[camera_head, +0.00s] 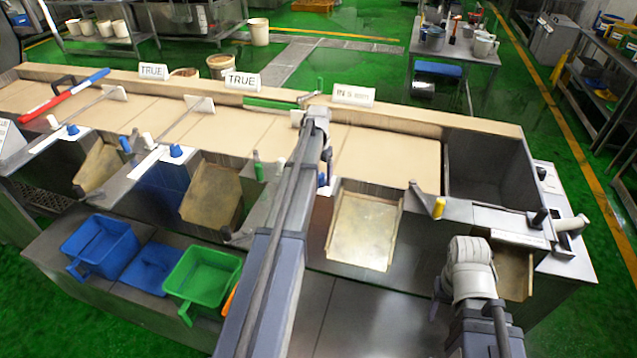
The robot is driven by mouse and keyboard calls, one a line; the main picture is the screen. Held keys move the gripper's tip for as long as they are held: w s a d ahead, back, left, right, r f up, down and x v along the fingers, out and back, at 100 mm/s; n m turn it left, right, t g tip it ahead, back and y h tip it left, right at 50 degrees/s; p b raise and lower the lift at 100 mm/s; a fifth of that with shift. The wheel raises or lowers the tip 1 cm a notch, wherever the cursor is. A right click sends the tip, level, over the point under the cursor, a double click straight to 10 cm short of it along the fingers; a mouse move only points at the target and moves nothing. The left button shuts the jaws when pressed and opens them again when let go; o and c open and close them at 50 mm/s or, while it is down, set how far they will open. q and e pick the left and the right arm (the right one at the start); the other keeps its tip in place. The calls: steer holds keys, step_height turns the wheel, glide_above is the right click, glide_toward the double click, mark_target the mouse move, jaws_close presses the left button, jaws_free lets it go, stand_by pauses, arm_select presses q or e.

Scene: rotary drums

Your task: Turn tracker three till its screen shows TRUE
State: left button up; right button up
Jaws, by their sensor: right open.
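Tracker three's screen (353,95) stands on the counter's back ledge and reads something like "IN S"; the rest is too small to read. A green bar (268,105) lies just left of it. My left arm reaches up the middle of the view, and its tip, with the left gripper (309,98), is beside the green bar's right end. Its fingers are too small to make out, and I cannot tell whether it touches anything. My right gripper (439,288) is low at the right, in front of the counter, open and apart from the tracker.
Two other screens read TRUE, one at the left (153,71) and one in the middle (241,80). A red and blue bar (65,95) lies far left. Blue (100,243) and green (204,273) scoops sit on the lower shelf. A yellow-topped peg (439,207) stands at the right.

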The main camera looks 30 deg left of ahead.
arm_select(q)
steer(key=shift+f, duration=0.15)
steer(key=shift+c, duration=0.2)
jaws_close()
stand_by(0.4)
steer(key=shift+n, duration=0.3)
steer(key=n, duration=1)
steer(key=shift+d+n, duration=0.15)
steer(key=shift+n, duration=0.55)
